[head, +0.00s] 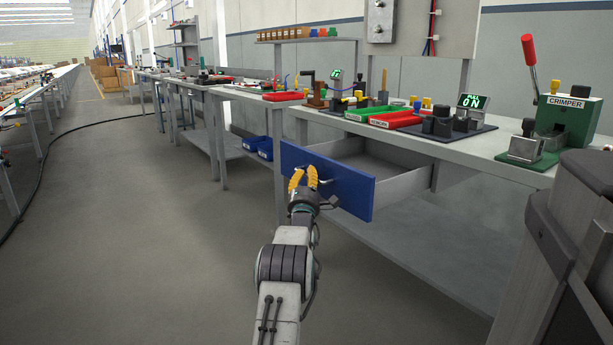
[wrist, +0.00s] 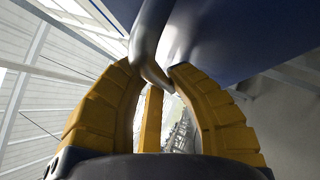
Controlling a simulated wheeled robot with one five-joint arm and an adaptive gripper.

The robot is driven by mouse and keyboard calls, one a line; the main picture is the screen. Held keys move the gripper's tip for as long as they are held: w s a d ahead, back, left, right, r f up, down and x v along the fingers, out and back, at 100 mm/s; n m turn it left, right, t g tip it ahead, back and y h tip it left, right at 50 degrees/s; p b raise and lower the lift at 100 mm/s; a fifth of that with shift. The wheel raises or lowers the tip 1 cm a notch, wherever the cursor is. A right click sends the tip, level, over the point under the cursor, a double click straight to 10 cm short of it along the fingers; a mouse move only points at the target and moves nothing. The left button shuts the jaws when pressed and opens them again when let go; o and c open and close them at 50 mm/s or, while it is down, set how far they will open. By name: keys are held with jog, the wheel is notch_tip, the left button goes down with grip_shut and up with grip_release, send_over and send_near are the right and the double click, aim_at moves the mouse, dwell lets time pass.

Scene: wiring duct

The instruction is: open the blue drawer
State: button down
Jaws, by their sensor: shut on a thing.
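The blue drawer (head: 345,188) is pulled out from under the grey workbench, and its grey side wall and interior show behind the blue front. My gripper (head: 304,178) is at the left part of the drawer front, with its yellow fingers closed around the drawer's handle (head: 325,181). The blue front (wrist: 235,30) fills the upper right there. Part of the handle is hidden by the fingers.
The workbench (head: 480,150) above the drawer carries red and green trays (head: 398,119), small fixtures and a green crimper (head: 567,120) at the right. Blue bins (head: 258,146) sit on a lower shelf at the left. The floor (head: 150,220) to the left is clear except for a black cable.

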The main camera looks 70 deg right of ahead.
jog(key=c, duration=1.4)
grip_release()
jog(key=v, duration=1.2)
